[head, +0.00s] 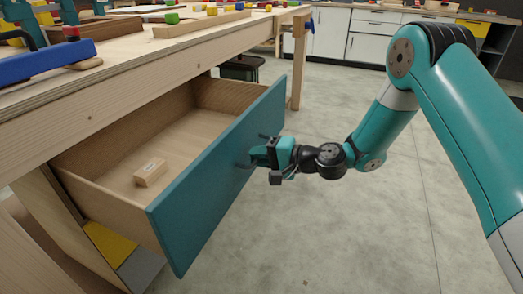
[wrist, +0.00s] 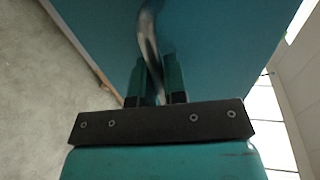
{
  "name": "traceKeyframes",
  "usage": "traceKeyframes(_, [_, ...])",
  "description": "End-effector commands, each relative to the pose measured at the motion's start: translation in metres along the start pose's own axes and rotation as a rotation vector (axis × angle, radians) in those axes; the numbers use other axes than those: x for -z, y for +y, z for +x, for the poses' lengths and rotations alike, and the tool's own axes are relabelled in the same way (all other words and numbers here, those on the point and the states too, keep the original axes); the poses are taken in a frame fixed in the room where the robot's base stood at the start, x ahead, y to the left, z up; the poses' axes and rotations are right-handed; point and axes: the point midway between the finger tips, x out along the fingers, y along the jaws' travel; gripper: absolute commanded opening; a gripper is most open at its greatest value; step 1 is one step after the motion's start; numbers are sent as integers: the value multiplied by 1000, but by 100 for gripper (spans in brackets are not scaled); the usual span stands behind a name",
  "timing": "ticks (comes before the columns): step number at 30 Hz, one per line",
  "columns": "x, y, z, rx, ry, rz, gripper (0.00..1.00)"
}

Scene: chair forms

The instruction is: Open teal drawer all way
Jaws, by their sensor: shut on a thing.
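The teal drawer (head: 222,172) stands well out from under the wooden bench in the head view, its inside open to sight. Its teal front also fills much of the wrist view (wrist: 220,45). My gripper (head: 254,158) is at the drawer front, shut on the drawer's handle. In the wrist view the curved metal handle (wrist: 148,45) runs between the two fingers of my gripper (wrist: 158,80). A small wooden block (head: 150,173) lies inside the drawer. In the head view the handle is mostly hidden by my gripper.
The wooden bench (head: 120,78) above the drawer carries blue clamps, coloured blocks and a wooden bar (head: 202,23). A dark stool (head: 240,67) stands behind the drawer, near a bench leg (head: 299,65). White cabinets (head: 370,40) line the back. The grey floor (head: 340,230) before the drawer is clear.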

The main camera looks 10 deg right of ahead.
Motion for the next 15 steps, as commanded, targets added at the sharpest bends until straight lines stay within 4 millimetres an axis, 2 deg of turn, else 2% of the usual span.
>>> traceKeyframes(3, [-6, 0, 1, -1, -15, 0, 0])
traceKeyframes(14, [-7, 0, 1, -1, -17, -1, 0])
traceKeyframes(15, [-7, 0, 1, -2, -17, -1, 22])
